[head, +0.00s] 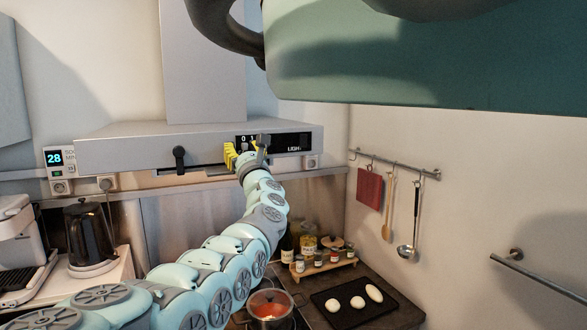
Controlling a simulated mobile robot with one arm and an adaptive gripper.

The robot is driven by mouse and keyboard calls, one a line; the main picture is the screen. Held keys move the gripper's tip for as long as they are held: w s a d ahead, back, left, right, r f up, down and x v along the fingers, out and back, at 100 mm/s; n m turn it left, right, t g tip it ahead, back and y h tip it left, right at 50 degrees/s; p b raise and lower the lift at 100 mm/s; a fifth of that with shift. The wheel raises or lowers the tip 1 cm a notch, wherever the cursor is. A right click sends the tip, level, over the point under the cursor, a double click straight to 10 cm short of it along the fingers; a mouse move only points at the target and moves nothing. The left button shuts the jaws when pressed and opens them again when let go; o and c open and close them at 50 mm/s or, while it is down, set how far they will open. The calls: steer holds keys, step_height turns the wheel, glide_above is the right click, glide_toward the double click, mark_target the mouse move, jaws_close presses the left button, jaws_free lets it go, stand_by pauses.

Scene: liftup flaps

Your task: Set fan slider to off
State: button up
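The range hood (120,141) has a dark control panel (287,143) on the right of its front face. White marks "0" and "1" and the word "LIGHT" show on the panel. My gripper (241,156), with yellow finger parts, is at the panel's left end, just below the "0" and "1" marks. My gripper and wrist cover part of the panel. The fan slider cannot be made out clearly there. Whether the fingers touch or hold anything cannot be told. A dark knob (180,158) stands out from the hood front, left of my gripper.
A large teal object with a dark handle hangs across the upper right. Below the hood are a pot (270,309), a spice rack (322,267) and a black tray (352,309) with white eggs. A utensil rail (395,164) is on the right wall; a kettle (90,235) stands left.

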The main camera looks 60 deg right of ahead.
steer(key=shift+o, duration=0.3)
steer(key=shift+s, duration=0.2)
steer(key=shift+s+a+f, duration=0.15)
steer(key=shift+s+f, duration=0.15)
steer(key=shift+s, duration=0.25)
steer(key=shift+s+a+f, duration=0.3)
steer(key=shift+s+a, duration=0.15)
steer(key=v, duration=0.9)
steer(key=shift+s+a, duration=0.1)
steer(key=shift+s, duration=0.05)
